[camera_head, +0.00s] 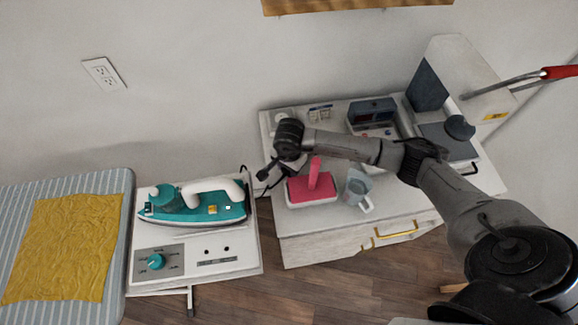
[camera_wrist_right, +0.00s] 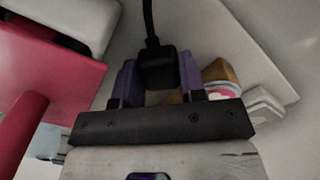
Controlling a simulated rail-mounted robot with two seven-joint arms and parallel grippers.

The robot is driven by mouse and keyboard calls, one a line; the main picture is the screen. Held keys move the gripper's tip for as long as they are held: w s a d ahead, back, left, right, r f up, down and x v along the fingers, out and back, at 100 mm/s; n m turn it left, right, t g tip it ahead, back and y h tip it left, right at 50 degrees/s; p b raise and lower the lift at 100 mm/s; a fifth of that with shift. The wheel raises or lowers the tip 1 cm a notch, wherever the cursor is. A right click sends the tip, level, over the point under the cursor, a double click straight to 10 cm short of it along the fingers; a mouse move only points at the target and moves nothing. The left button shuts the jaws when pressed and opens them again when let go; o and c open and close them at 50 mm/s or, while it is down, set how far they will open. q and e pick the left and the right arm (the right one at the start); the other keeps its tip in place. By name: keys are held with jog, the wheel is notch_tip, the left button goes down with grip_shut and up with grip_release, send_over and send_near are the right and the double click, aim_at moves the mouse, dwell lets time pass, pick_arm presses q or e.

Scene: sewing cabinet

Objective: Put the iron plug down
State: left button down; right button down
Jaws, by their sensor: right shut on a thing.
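The iron plug (camera_wrist_right: 157,68) is a black block with a black cord running up from it. In the right wrist view it sits between the purple fingers of my right gripper (camera_wrist_right: 158,82), which is shut on it. In the head view my right gripper (camera_head: 264,174) is small and dark, at the left edge of the cabinet top, left of the pink-topped block; the plug is hard to make out there. The teal and white iron (camera_head: 195,204) lies on the white stand (camera_head: 225,248) to the left. My left gripper is not in view.
The pink-topped block with an upright pink handle (camera_head: 314,186) is close to my right gripper. A grey-blue jug (camera_head: 357,188) stands right of it. The white cabinet (camera_head: 300,225) also bears machines at the back. A wall outlet (camera_head: 104,74) is at upper left.

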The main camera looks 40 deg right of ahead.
jog(key=shift+f+b, duration=0.55)
jog(key=shift+f, duration=0.1)
jog(key=c, duration=1)
grip_release()
jog(key=shift+r, duration=0.1)
jog(key=shift+r+p, duration=0.2)
jog(key=shift+p, duration=0.1)
notch_tip(320, 180, up, 13)
jog(key=shift+f+p, duration=0.15)
jog(key=shift+p, duration=0.8)
